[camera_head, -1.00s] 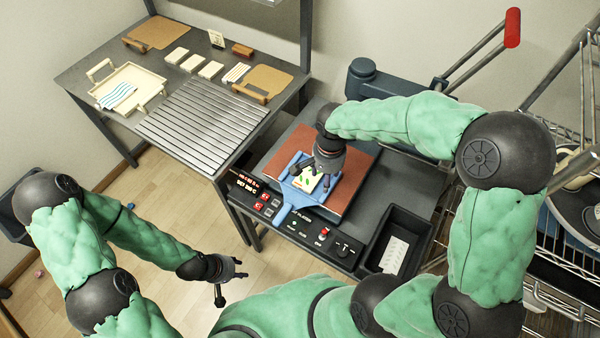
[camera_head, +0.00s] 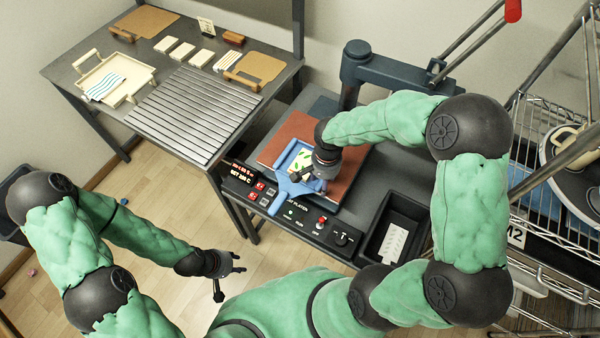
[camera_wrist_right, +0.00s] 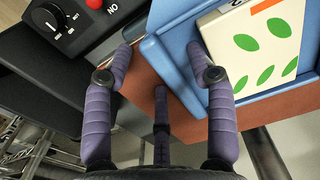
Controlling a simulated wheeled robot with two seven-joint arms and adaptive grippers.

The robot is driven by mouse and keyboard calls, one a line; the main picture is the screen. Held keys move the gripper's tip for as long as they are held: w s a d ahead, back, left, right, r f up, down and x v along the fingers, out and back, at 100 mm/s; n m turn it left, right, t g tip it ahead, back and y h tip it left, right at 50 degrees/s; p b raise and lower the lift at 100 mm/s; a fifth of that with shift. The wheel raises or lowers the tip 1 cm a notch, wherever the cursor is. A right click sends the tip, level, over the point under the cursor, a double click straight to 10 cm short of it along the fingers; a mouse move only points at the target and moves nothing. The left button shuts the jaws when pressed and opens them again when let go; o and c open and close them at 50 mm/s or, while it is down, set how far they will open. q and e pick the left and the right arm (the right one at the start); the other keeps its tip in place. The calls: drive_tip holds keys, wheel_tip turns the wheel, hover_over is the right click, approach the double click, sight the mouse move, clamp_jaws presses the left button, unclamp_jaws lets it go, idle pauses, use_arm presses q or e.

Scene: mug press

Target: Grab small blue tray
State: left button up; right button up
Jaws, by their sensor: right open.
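The small blue tray (camera_head: 281,193) lies on the reddish-brown plate of the press, its handle pointing to the front. It holds a white piece with green leaf shapes (camera_wrist_right: 262,48). My right gripper (camera_head: 308,178) is over the tray's right side in the head view. In the right wrist view my right gripper (camera_wrist_right: 160,65) is open, with one finger over the tray's edge (camera_wrist_right: 172,68) and the other over the plate. I cannot tell whether the fingers touch the tray. My left gripper (camera_head: 238,264) hangs over the floor at lower left, away from the tray.
The press's control panel (camera_head: 300,222) lies in front of the plate. A black bin (camera_head: 378,218) is to the right. A slatted table (camera_head: 190,112) with a cream tray (camera_head: 92,82) stands at the left. A wire rack (camera_head: 520,190) is at the right.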

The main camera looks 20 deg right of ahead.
drive_tip(key=shift+c, duration=0.3)
clamp_jaws()
drive_tip(key=shift+r, duration=0.1)
